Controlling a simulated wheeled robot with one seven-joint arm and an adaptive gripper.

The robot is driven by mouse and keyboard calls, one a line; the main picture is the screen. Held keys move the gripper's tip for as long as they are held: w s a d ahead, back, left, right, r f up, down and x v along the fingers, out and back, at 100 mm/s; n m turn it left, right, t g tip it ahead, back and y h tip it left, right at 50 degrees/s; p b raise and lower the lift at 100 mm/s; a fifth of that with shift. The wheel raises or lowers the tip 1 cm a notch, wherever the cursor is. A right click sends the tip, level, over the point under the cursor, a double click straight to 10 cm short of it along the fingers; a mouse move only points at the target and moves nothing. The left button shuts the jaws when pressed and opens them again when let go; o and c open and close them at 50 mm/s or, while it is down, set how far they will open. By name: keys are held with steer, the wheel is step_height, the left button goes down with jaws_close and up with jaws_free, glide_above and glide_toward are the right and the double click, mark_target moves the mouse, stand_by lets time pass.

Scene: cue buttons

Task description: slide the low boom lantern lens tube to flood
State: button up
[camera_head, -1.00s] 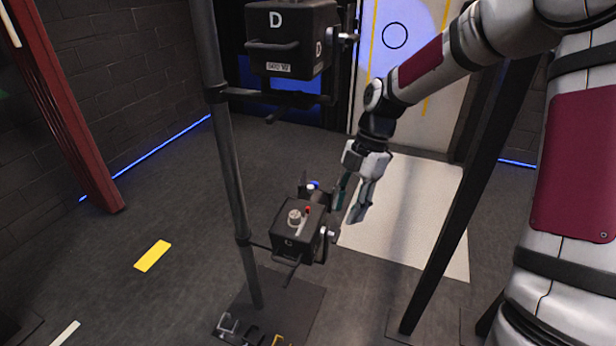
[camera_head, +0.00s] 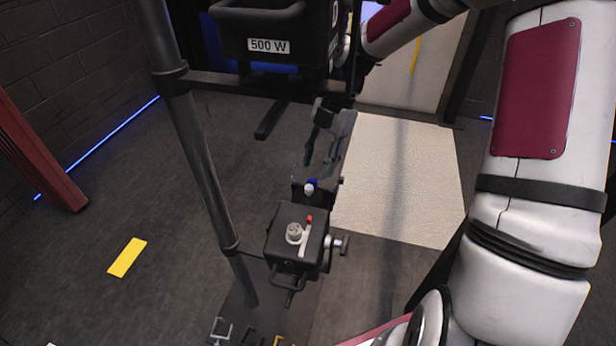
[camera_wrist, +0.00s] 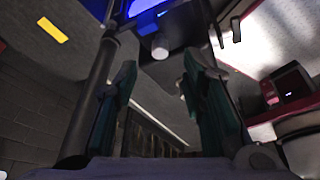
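The low boom lantern (camera_head: 292,245) is a small black box on the stand's low boom. Its top has a round pale knob, a pale strip and a red button. The white knob (camera_wrist: 160,47) shows beyond the fingertips, below a blue glow.
The stand's grey pole (camera_head: 200,165) rises left of the lantern. A pale mat (camera_head: 395,180) lies on the floor at right. Floor at left is mostly clear, with a yellow marker (camera_head: 127,257).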

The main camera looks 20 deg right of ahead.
mark_target(310, 187)
steer(key=b+x, duration=0.1)
steer(key=x, duration=0.4)
steer(key=shift+a+f, duration=0.15)
steer(key=shift+f, duration=0.25)
steer(key=shift+c, duration=0.4)
jaws_close()
